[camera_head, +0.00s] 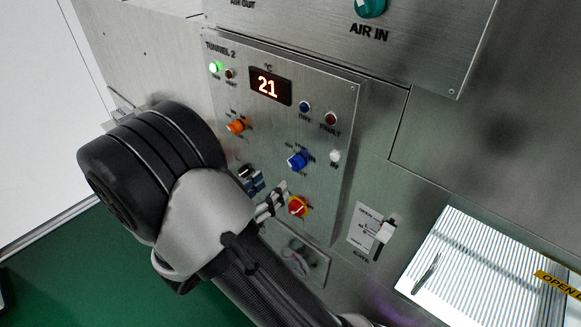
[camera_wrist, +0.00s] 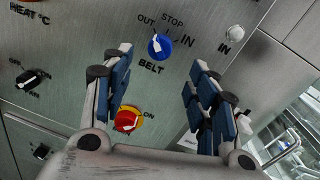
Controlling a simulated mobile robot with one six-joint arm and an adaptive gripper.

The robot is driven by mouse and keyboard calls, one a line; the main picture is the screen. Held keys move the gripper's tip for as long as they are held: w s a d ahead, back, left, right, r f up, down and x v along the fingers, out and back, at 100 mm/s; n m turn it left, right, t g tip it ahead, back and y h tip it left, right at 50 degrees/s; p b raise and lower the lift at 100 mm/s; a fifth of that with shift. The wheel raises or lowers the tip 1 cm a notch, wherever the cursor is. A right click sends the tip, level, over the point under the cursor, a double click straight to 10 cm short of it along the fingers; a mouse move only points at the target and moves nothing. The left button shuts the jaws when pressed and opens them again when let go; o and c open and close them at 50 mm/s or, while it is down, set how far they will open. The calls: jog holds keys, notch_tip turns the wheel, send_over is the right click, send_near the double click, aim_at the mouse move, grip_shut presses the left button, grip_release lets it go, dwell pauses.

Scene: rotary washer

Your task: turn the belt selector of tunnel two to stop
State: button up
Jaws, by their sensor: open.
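The belt selector (camera_wrist: 160,46) is a round blue knob labelled BELT, with OUT, STOP and IN around its top. Its white mark appears to point up and left, toward OUT. The blue knob also shows in the head view (camera_head: 297,160), on the TUNNEL 2 panel (camera_head: 325,200). My gripper (camera_wrist: 160,68) is open and empty, its blue-padded fingers spread left and right of the knob in the picture. In the head view my gripper (camera_head: 262,193) is lower left of the knob, apart from it.
A red-and-yellow rotary switch (camera_wrist: 128,121) lies below the belt knob; it also shows in the head view (camera_head: 298,206). A white button (camera_wrist: 236,33) is to the right. An orange knob (camera_head: 236,126) is upper left, and a gate lever (camera_head: 385,231) is lower right.

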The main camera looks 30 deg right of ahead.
aim_at(292, 167)
jog(key=x, duration=0.9)
jog(key=shift+d, duration=0.2)
jog(key=shift+c, duration=0.3)
jog(key=c, duration=1)
jog(key=shift+m+b, duration=0.3)
jog(key=m+b, duration=0.4)
jog(key=shift+f+b, duration=0.25)
jog(key=shift+b, duration=0.1)
jog(key=m+b, duration=0.4)
jog(key=shift+r+h+b, duration=0.1)
jog(key=shift+h+b, duration=0.2)
jog(key=shift+h, duration=0.1)
jog(key=shift+m, duration=0.4)
